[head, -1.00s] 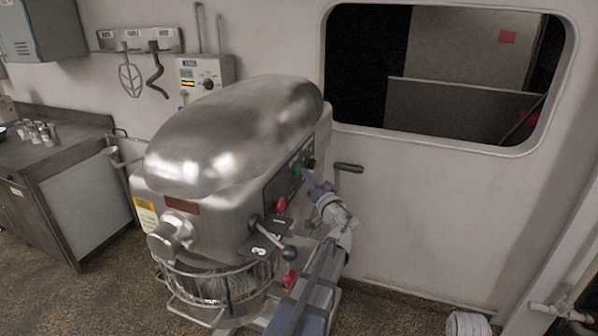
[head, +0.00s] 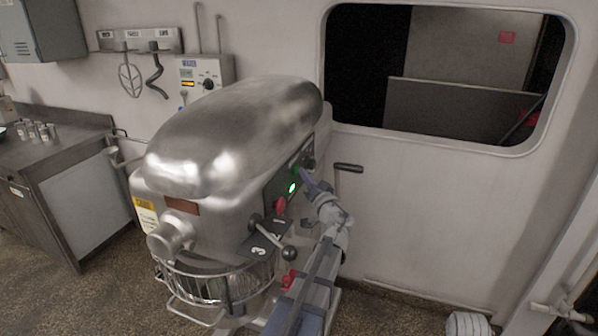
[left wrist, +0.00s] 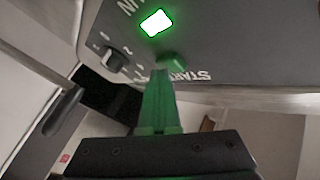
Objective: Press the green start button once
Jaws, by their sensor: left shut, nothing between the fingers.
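The green start button (left wrist: 173,60) is on the mixer's dark side panel, by the upside-down START lettering in the left wrist view. My left gripper (left wrist: 160,76) is shut and empty, its fingertips right at the button; I cannot tell whether they touch. A green lamp (left wrist: 156,22) beside the button is lit, and its light tints my fingers green. In the head view the lit lamp (head: 292,188) shows on the panel, with the left gripper (head: 303,175) just above and right of it. The mixer (head: 225,140) is a large, shiny steel machine. My right gripper is not in view.
A red button (head: 280,204) and a black-knobbed lever (head: 288,253) are lower on the mixer. A dial (left wrist: 113,60) is on the panel near my fingers. A black handle (head: 348,167) sticks out behind the gripper. Floor right of the mixer is mostly clear.

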